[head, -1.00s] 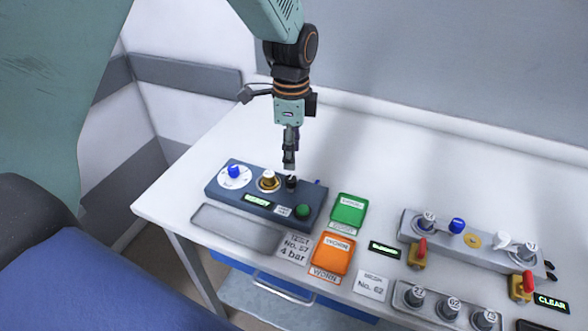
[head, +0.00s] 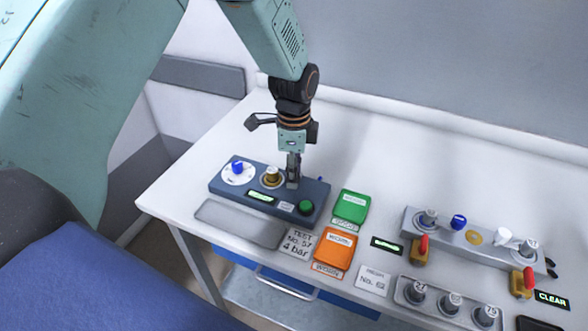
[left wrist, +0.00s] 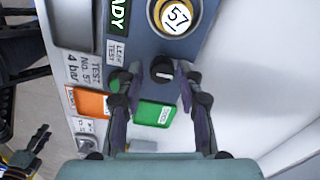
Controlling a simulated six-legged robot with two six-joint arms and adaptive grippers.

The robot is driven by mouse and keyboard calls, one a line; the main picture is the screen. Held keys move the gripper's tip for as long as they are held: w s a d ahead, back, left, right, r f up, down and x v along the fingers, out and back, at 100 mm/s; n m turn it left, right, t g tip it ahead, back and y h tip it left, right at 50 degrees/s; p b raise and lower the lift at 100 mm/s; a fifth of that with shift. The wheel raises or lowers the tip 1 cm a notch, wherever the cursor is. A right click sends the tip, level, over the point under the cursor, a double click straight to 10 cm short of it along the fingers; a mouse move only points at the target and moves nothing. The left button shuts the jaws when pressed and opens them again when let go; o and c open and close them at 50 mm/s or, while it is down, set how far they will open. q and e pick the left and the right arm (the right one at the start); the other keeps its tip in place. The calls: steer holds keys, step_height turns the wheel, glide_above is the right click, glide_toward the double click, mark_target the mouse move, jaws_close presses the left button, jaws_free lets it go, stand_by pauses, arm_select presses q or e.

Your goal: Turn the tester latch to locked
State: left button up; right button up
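The tester (head: 240,190) is a dark blue-grey box at the table's left end. Its latch is a small black knob with a pale mark, seen in the left wrist view (left wrist: 162,70). In the head view my left gripper (head: 292,184) points straight down over the latch and hides it. In the left wrist view its fingertips (left wrist: 163,76) stand on either side of the latch, with a gap visible. The lit READY display (left wrist: 118,14) is beside it. A dark, finger-like part, seemingly my right gripper (left wrist: 38,140), shows low at the left wrist view's left edge.
The tester also carries a blue knob (head: 237,168), a brass-ringed part marked 57 (left wrist: 176,16) and a green button (head: 306,207). A green box (head: 351,205) and an orange box (head: 336,249) stand to the right. The table behind is clear.

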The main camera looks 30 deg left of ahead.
arm_select(q)
jaws_close()
steer(key=n+p, duration=0.2)
steer(key=n, duration=0.1)
steer(key=shift+r, duration=0.1)
steer(key=n+p, duration=0.2)
steer(key=n, duration=0.1)
steer(key=shift+n, duration=0.4)
steer(key=n+p, duration=0.2)
steer(key=n, duration=0.3)
steer(key=n+p, duration=0.1)
steer(key=n, duration=0.5)
steer(key=shift+f+p, duration=0.2)
steer(key=shift+p, duration=0.15)
